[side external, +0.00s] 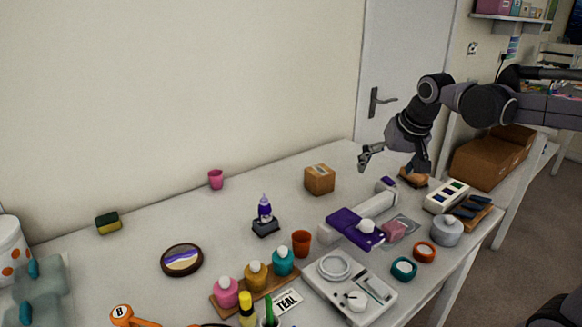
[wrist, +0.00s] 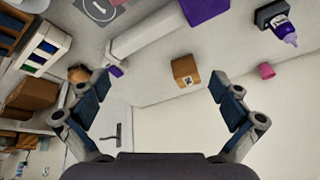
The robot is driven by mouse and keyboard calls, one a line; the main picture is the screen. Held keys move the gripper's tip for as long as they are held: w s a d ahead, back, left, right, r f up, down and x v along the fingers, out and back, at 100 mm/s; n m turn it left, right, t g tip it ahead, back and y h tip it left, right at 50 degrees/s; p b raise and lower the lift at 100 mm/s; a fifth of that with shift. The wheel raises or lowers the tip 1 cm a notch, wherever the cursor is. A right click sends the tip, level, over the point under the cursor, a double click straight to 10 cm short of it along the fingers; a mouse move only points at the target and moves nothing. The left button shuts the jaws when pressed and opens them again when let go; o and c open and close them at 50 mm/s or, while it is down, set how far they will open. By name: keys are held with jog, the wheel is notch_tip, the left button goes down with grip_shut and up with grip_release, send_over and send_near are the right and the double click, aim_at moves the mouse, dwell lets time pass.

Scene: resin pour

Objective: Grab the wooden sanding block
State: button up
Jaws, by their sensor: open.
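A small brown piece that looks like the wooden sanding block (side external: 409,180) lies at the back right of the table in the side external view. One finger of my gripper (side external: 393,160) hides part of it. In the wrist view a brown piece, likely the same block (wrist: 76,74), shows at the left, just outside the left finger and partly hidden by it. My gripper (wrist: 160,82) is open and empty above the table, its fingers spread wide. The block is not between the fingers.
A cardboard box (side external: 319,180) stands left of my gripper; it also shows in the wrist view (wrist: 186,72). A white bar with a purple cloth (side external: 346,224) lies in front. A divided white tray (side external: 446,196) and larger brown boxes (side external: 488,160) stand to the right.

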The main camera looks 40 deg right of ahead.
jog(key=w+d+r+m+g, duration=0.1)
jog(key=w+d+m+g, duration=0.1)
jog(key=w+d+m, duration=0.45)
jog(key=m+g, duration=0.3)
jog(key=m, duration=0.4)
send_over(414, 177)
jog(key=w+d, duration=0.2)
jog(key=f, duration=0.7)
jog(key=shift+a, duration=0.2)
jog(key=f, duration=0.3)
jog(key=d+f, duration=0.1)
jog(key=f, duration=0.6)
jog(key=shift+s+d+f, duration=0.15)
jog(key=c, duration=1)
